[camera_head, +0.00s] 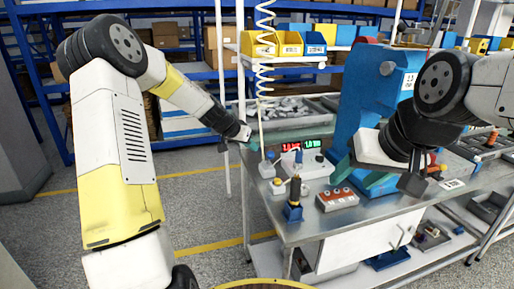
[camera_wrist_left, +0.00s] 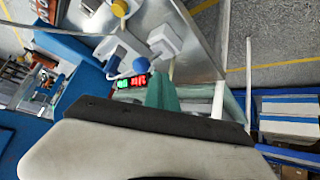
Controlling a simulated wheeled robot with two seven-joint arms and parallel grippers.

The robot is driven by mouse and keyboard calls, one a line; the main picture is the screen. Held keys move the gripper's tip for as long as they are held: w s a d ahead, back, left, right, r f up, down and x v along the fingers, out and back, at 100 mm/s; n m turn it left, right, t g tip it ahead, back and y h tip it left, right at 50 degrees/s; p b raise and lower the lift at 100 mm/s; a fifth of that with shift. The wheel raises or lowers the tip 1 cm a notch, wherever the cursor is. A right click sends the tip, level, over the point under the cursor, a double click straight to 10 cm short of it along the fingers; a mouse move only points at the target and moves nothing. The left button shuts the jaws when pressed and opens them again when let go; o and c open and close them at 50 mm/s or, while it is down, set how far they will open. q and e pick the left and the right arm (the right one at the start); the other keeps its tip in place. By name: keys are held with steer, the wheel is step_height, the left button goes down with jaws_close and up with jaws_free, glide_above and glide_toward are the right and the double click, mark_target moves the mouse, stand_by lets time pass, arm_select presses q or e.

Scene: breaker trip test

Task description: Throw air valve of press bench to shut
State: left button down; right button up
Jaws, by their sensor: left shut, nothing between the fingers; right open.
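The press bench (camera_head: 345,228) is a grey metal table carrying a blue press (camera_head: 365,100). I cannot tell for sure which fitting is the air valve. Candidates near the left edge are a black-handled lever on a blue base (camera_head: 293,210), standing upright, a yellow knob (camera_head: 279,182), and a white unit with a blue ball (camera_head: 299,157). The yellow knob (camera_wrist_left: 120,8) and a blue ball (camera_wrist_left: 141,65) also show in the left wrist view. My left gripper (camera_head: 249,145) is shut and empty, above the bench's back-left corner. My right gripper (camera_head: 376,182) is open before the press.
Red and green displays (camera_head: 306,146) stand behind the white unit. A coiled white hose (camera_head: 262,80) hangs beside my left gripper. A box with red buttons (camera_head: 337,199) sits near the front edge. Yellow and blue bins (camera_head: 290,43) line a shelf above. The floor at left is clear.

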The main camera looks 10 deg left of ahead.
arm_select(q)
steer(key=s+a+r, duration=0.2)
steer(key=s+r, duration=0.1)
steer(key=s, duration=0.5)
steer(key=shift+s+a+r, duration=0.15)
steer(key=shift+r, duration=0.1)
stand_by(0.4)
steer(key=s+r+n+y, duration=0.1)
steer(key=s+r, duration=0.4)
steer(key=s, duration=1)
steer(key=s+a+r+n+y, duration=0.1)
steer(key=s+r+n, duration=0.3)
steer(key=s, duration=1.1)
step_height(320, 180, up, 2)
steer(key=shift+s+r+g+y, duration=0.2)
steer(key=shift+s+g+y, duration=0.15)
steer(key=shift+y, duration=0.35)
